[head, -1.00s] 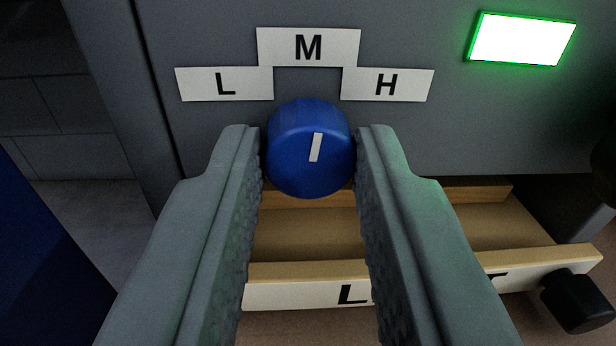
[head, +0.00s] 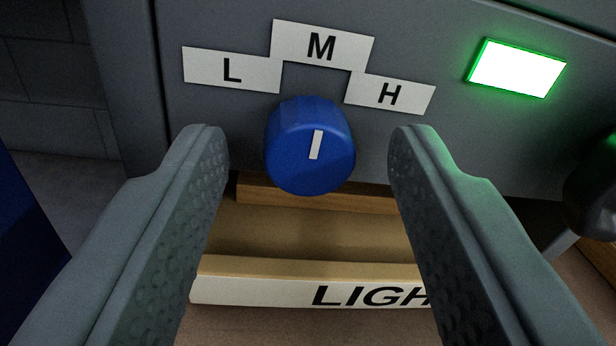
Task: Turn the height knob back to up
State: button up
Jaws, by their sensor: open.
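The blue height knob (head: 309,147) sits on the grey panel in the head view, with a white pointer mark on its face. The mark points up, toward the M label (head: 321,47). The L label (head: 231,70) is to the upper left and the H label (head: 390,94) to the upper right. My gripper (head: 308,150) is open, one finger on each side of the knob, with a clear gap on both sides. Neither finger touches the knob.
A lit white panel with a green rim (head: 517,68) is at the upper right. Below the knob is an open wooden drawer (head: 250,289) with a partly hidden label starting "LIGH". A dark round handle (head: 592,185) is at the right edge.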

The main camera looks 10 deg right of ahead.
jog(key=s+a, duration=0.1)
jog(key=s, duration=1.6)
jog(key=shift+s+f, duration=0.15)
jog(key=shift+s, duration=0.05)
jog(key=s+r+m+y, duration=0.1)
jog(key=s+r, duration=0.2)
jog(key=r, duration=1.3)
jog(key=s+r, duration=0.4)
jog(key=r, duration=1.3)
jog(key=s+r, duration=0.9)
jog(key=s, duration=0.4)
jog(key=s+d+r, duration=0.1)
jog(key=s+r, duration=0.9)
jog(key=s, duration=0.4)
jog(key=shift+s+d+r+g, duration=0.15)
jog(key=shift+r+g, duration=0.05)
jog(key=shift+g, duration=0.2)
